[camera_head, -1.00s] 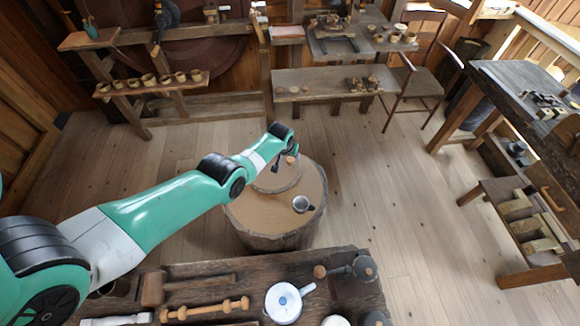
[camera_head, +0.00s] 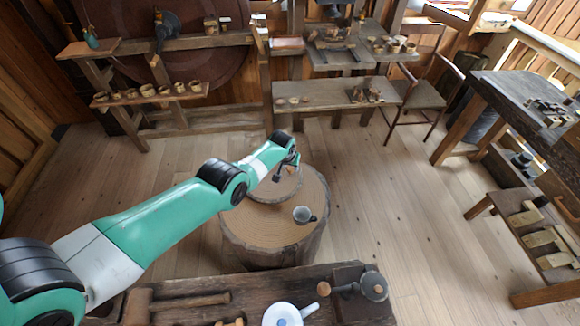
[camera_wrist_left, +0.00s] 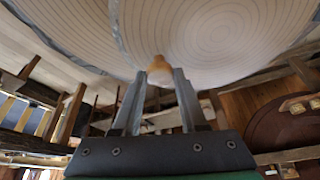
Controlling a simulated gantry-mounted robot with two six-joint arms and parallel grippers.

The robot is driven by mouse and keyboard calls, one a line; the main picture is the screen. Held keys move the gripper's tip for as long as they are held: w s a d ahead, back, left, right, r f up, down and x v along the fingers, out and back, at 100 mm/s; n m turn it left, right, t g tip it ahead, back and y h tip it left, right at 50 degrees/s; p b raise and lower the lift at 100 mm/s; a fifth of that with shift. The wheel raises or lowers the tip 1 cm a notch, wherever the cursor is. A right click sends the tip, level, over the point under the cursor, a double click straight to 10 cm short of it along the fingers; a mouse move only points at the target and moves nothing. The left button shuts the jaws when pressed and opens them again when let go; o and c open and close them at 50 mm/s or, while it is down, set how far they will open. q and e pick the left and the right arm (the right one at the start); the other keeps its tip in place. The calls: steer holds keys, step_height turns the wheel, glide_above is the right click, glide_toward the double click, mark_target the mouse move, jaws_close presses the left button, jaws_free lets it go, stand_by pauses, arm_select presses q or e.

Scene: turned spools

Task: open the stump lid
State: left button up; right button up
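The stump (camera_head: 265,240) stands on the floor in the middle of the head view. Its round wooden lid (camera_head: 264,190) lies on top towards the back, partly covered by my left arm. My left gripper (camera_head: 286,172) is over the lid, with its fingers apart around the small knob (camera_head: 291,171). In the left wrist view the lid (camera_wrist_left: 235,30) fills the top, and the orange-brown knob (camera_wrist_left: 160,70) shows between the fingertips of the left gripper (camera_wrist_left: 160,76). Whether the fingers touch the knob is hard to tell. My right gripper is not in view.
The floor (camera_head: 375,200) right of the stump is clear.

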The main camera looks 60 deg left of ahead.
arm_select(q)
jaws_close()
stand_by(1.0)
